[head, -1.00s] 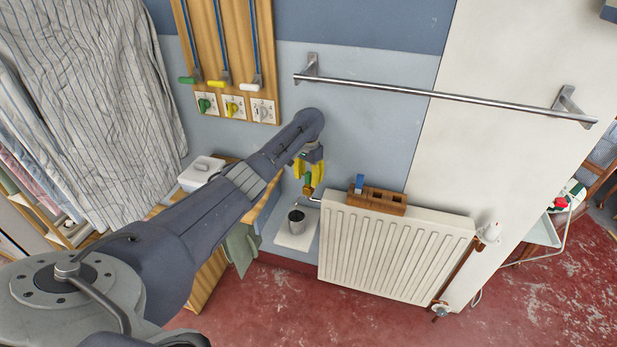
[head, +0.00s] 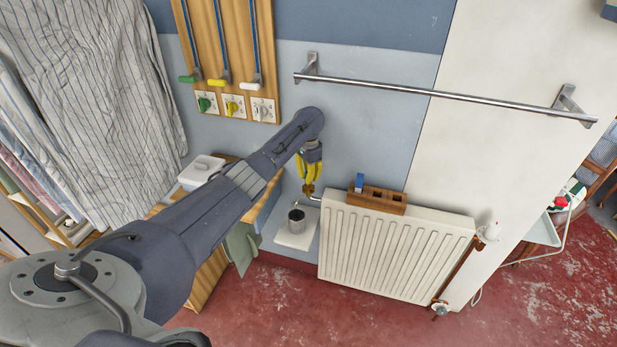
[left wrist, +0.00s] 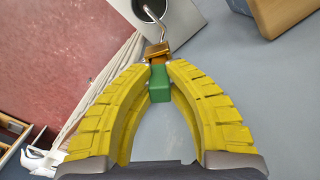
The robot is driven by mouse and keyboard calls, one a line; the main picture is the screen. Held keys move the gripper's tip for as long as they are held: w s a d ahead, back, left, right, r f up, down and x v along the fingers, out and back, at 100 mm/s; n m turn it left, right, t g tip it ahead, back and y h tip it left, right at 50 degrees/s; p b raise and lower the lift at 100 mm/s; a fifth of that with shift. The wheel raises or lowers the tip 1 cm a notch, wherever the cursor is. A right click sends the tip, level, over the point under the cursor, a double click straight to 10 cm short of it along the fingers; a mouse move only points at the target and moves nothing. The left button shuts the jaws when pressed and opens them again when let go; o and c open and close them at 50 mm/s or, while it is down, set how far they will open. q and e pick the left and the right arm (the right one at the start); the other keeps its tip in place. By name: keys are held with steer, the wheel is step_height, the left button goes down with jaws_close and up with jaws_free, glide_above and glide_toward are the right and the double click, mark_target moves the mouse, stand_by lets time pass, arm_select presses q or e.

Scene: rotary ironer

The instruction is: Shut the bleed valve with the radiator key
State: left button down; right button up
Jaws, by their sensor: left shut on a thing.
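My left gripper (head: 309,184) is at the upper left corner of the white radiator (head: 390,250). Its yellow fingers are shut on a small green block, the grip of the radiator key (left wrist: 160,84), also in the left wrist view. A brass-coloured piece (left wrist: 157,52) sits just beyond the green grip, against the bent metal spout (left wrist: 158,24) of the bleed valve. I cannot tell which of the brass belongs to the key and which to the valve, or how far they are seated. My right gripper is not in view.
A metal cup (head: 296,214) stands on a white pad (head: 293,239) under the spout. A wooden holder (head: 385,199) with a blue piece (head: 359,182) sits on the radiator. A metal rail (head: 440,95) crosses the wall above. Striped cloths (head: 110,90) hang at left.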

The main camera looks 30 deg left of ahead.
arm_select(q)
steer(key=m, duration=1.1)
steer(key=shift+m, duration=0.4)
steer(key=c, duration=1.8)
jaws_free()
steer(key=shift+m, duration=0.3)
steer(key=o, duration=0.5)
steer(key=shift+c, duration=0.2)
